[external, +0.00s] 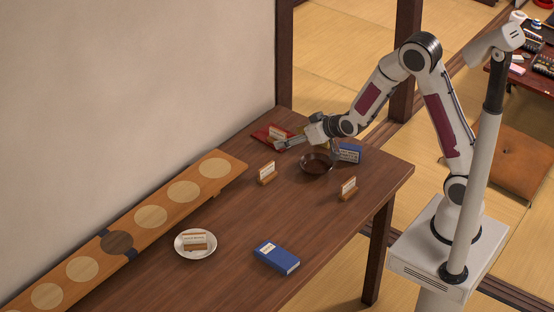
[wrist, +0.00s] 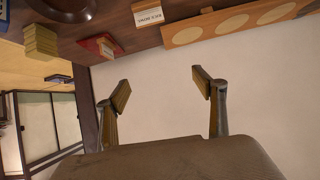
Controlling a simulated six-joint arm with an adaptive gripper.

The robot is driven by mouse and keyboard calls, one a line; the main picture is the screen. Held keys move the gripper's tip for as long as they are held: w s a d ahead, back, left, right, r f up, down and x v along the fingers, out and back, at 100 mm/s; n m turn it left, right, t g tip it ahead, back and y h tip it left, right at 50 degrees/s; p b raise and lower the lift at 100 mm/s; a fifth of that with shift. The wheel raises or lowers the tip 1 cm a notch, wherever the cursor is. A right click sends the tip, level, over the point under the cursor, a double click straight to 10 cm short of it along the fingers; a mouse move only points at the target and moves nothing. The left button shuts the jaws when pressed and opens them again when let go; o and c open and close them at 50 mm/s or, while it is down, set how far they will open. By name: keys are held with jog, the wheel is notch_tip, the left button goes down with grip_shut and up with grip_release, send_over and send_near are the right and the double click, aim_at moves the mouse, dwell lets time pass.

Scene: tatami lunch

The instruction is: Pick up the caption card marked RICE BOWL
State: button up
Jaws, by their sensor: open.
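Several small white caption cards stand in wooden holders. One card (external: 268,172) stands mid-table beside the long board, one (external: 348,187) near the right edge, one (external: 195,239) on a white plate, and one (external: 277,133) on a red item at the back. Their lettering is too small to read in the external view. In the wrist view, a card (wrist: 148,16) shows upside down at the top; I cannot surely read it. My gripper (external: 288,143) is over the table's far end, near the red item and bowl. In the wrist view my gripper (wrist: 160,90) is open and empty, facing the wall.
A brown bowl (external: 317,163) sits below my wrist, with a blue box (external: 349,153) beside it. Another blue box (external: 277,258) lies at the front. A long board with round discs (external: 150,217) runs along the wall (external: 120,80). The table's middle is clear.

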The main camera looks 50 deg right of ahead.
jog(key=t, duration=0.2)
send_near(267, 168)
jog(key=w, duration=0.1)
jog(key=w+r, duration=0.1)
jog(key=shift+w+h, duration=0.3)
jog(key=shift+w, duration=0.1)
jog(key=shift+f, duration=0.75)
jog(key=shift+w+d+f+t, duration=0.15)
jog(key=shift+w+f, duration=0.15)
jog(key=shift+w, duration=0.25)
jog(key=shift+w+a+f+t, duration=0.15)
jog(key=shift+w+f, duration=0.1)
jog(key=shift+w, duration=0.35)
jog(key=shift+d, duration=0.1)
jog(key=shift+w, duration=0.1)
jog(key=shift+w+f, duration=1.15)
jog(key=shift+w, duration=0.05)
jog(key=shift+x, duration=1)
